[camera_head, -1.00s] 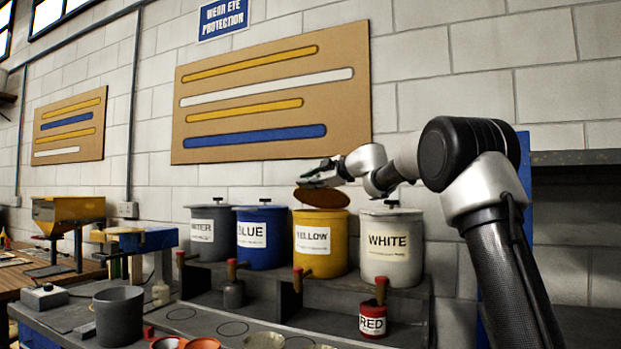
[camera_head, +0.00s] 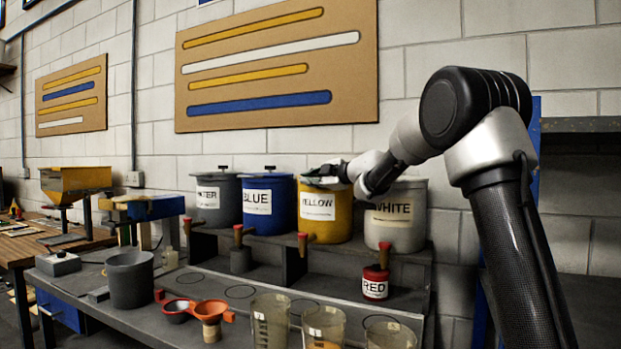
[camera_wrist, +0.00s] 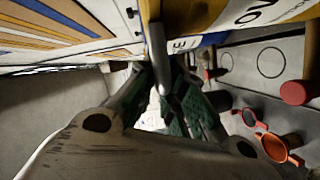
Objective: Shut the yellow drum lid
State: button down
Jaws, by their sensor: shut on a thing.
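The yellow drum (camera_head: 325,234) stands between the blue and white drums on the raised shelf. Its side and part of its label also show in the wrist view (camera_wrist: 302,12). My gripper (camera_head: 328,174) is at the top of this drum, level with its rim. In the wrist view my gripper (camera_wrist: 172,98) has its green-padded fingers closed around a thin grey piece (camera_wrist: 157,55), which looks like the lid's handle. The lid itself is mostly hidden by my gripper, and I cannot tell whether it touches the rim all round.
The blue drum (camera_head: 265,222) and white drum (camera_head: 395,236) stand close on either side, with the water drum (camera_head: 219,215) further left. A small red pot (camera_head: 375,285) and several clear beakers are in front and below. Wooden tap handles stick out from the drums.

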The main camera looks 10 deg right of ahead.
jog(key=shift+d+f, duration=0.15)
jog(key=shift+f, duration=0.35)
jog(key=c, duration=1.5)
grip_release()
jog(key=shift+d+r, duration=0.1)
jog(key=shift+r, duration=0.05)
jog(key=shift+r, duration=0.15)
jog(key=shift+r, duration=0.4)
jog(key=r, duration=0.9)
jog(key=shift+a, duration=0.25)
jog(key=shift+v, duration=4.55)
jog(key=shift+r, duration=0.1)
